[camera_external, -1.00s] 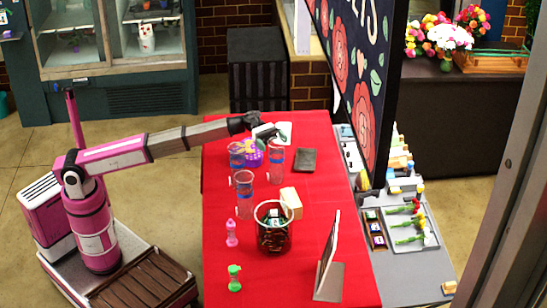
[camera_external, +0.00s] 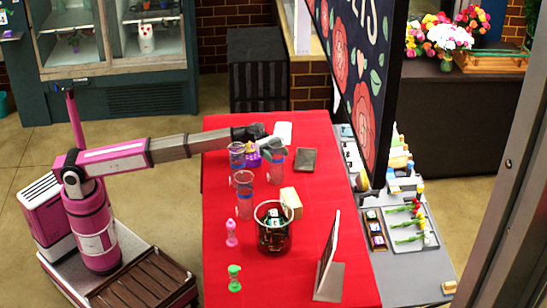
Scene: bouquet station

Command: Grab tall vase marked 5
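Three tall clear vases with bluish rims stand on the red table (camera_external: 300,238): a back-left vase (camera_external: 237,158), a back-right vase (camera_external: 276,172) and a front vase (camera_external: 244,196). Small white tags show beside some of them, but no number is readable, so I cannot tell which is marked 5. My gripper (camera_external: 272,152) is low at the top of the back-right vase and covers part of its rim. I cannot tell whether its fingers are around the vase or touching it, or how far apart they are.
A purple item (camera_external: 252,158) stands between the two back vases. A dark pot (camera_external: 274,238), a wooden block (camera_external: 291,203), a dark tray (camera_external: 305,160), a pink bottle (camera_external: 231,232), a green hourglass-shaped item (camera_external: 234,278) and a standing panel (camera_external: 327,250) occupy the table.

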